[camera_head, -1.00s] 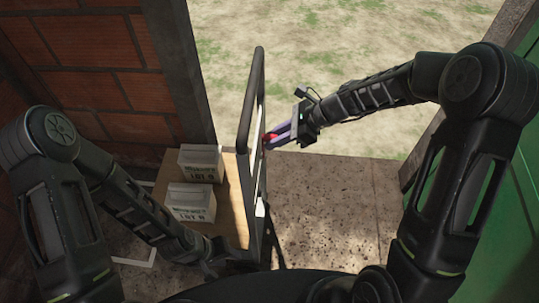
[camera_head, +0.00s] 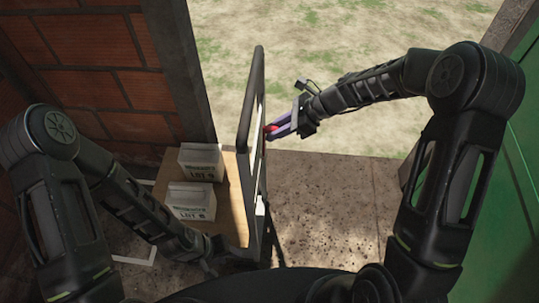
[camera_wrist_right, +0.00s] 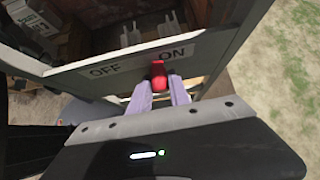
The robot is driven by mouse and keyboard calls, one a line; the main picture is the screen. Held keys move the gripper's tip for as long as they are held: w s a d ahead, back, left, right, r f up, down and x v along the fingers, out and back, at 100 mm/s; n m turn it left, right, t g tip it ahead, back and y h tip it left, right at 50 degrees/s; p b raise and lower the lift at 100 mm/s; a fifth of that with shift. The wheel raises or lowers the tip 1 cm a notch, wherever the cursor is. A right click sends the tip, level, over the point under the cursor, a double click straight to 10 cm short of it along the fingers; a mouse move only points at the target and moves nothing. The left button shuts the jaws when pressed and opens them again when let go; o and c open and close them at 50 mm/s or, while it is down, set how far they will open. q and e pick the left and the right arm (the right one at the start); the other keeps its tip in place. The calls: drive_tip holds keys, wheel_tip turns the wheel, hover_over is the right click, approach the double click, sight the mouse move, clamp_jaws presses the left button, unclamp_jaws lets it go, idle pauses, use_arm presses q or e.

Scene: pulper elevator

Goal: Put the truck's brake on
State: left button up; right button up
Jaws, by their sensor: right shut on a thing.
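The truck is a wooden platform (camera_head: 232,205) with a tall dark tubular handle frame (camera_head: 246,105). In the right wrist view, a plate on the frame (camera_wrist_right: 125,65) reads OFF at left and ON at right. The red brake lever (camera_wrist_right: 158,75) stands at the plate's lower edge, closer to the ON word. My right gripper (camera_wrist_right: 158,90) is shut on the red lever, which shows between its pale fingers. In the head view my right gripper (camera_head: 276,130) reaches the frame's right side. My left gripper (camera_head: 213,262) is low by the truck's near end; its fingers are not clear.
Two white boxes, the far one (camera_head: 200,162) and the near one (camera_head: 190,201), stand on the platform. A brick wall (camera_head: 90,70) is at left and a green panel (camera_head: 525,130) at right. The speckled floor (camera_head: 330,205) right of the truck is clear, with grassy ground beyond.

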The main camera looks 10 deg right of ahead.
drive_tip(key=shift+w+d+f, duration=0.2)
drive_tip(key=shift+w+f, duration=0.15)
drive_tip(key=shift+w, duration=0.2)
drive_tip(key=shift+w+d+f, duration=0.15)
drive_tip(key=shift+w+f, duration=0.15)
drive_tip(key=shift+w, duration=0.25)
drive_tip(key=o, duration=0.7)
drive_tip(key=shift+w+f, duration=0.1)
drive_tip(key=shift+w, duration=0.05)
